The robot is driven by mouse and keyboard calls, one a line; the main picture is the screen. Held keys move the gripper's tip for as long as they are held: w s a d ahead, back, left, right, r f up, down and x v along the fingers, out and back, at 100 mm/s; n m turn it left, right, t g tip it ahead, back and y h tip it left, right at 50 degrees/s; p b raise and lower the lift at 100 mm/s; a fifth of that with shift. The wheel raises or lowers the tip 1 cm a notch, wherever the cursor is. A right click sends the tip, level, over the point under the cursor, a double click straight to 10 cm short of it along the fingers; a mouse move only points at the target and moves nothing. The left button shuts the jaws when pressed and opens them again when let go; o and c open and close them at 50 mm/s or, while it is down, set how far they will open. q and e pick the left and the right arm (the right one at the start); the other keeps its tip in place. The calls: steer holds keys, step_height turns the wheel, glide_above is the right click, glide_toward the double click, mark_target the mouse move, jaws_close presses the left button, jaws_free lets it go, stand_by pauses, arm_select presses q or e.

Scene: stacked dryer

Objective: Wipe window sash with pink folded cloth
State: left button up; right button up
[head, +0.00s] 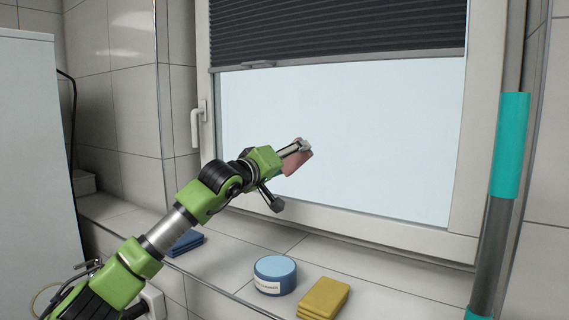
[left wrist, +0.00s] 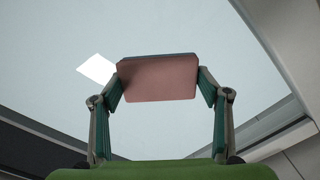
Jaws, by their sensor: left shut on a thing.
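My left gripper (head: 297,150) is in front of the window pane in the head view, shut on the pink folded cloth (head: 298,162). In the left wrist view, the cloth (left wrist: 158,80) sits between the two fingertips of the left gripper (left wrist: 157,84), with the pale pane behind it. The window sash (head: 340,215) is a white frame around the pane, its lower rail below the cloth. I cannot tell whether the cloth touches the pane. My right gripper is not in view.
A blue folded cloth (head: 185,242), a round blue tub (head: 275,275) and a yellow folded cloth (head: 323,298) lie on the tiled sill (head: 235,257). A dark pleated blind (head: 335,30) covers the upper window. A teal and grey pole (head: 497,210) stands at right. A window handle (head: 198,122) juts out left.

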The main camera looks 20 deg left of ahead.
mark_target(301, 159)
arm_select(q)
steer(key=shift+s+d+b, duration=0.2)
steer(key=shift+d+b, duration=0.3)
steer(key=shift+d, duration=0.75)
steer(key=shift+s+d+f+b, duration=0.1)
steer(key=shift+d+b, duration=0.4)
steer(key=shift+d, duration=0.2)
steer(key=shift+s+d+b, duration=0.2)
steer(key=shift+d+b, duration=0.35)
steer(key=shift+d, duration=0.8)
steer(key=shift+s+d+b, duration=0.15)
steer(key=shift+d+b, duration=0.4)
steer(key=shift+d, duration=0.8)
steer(key=shift+w+a+p, duration=0.2)
steer(key=shift+a+p, duration=0.15)
steer(key=shift+a, duration=1.5)
steer(key=shift+w+a+r+p, duration=0.15)
steer(key=shift+a+p, duration=0.2)
steer(key=shift+a, duration=0.3)
steer(key=shift+w+a+r+p, duration=0.1)
steer(key=shift+a+p, duration=0.25)
steer(key=shift+a, duration=0.3)
steer(key=shift+a+f, duration=0.15)
steer(key=shift+a, duration=0.35)
steer(key=w+a+p, duration=0.1)
steer(key=a+p, duration=0.3)
steer(key=a, duration=0.2)
steer(key=shift+a+p, duration=0.35)
steer(key=shift+a, duration=0.05)
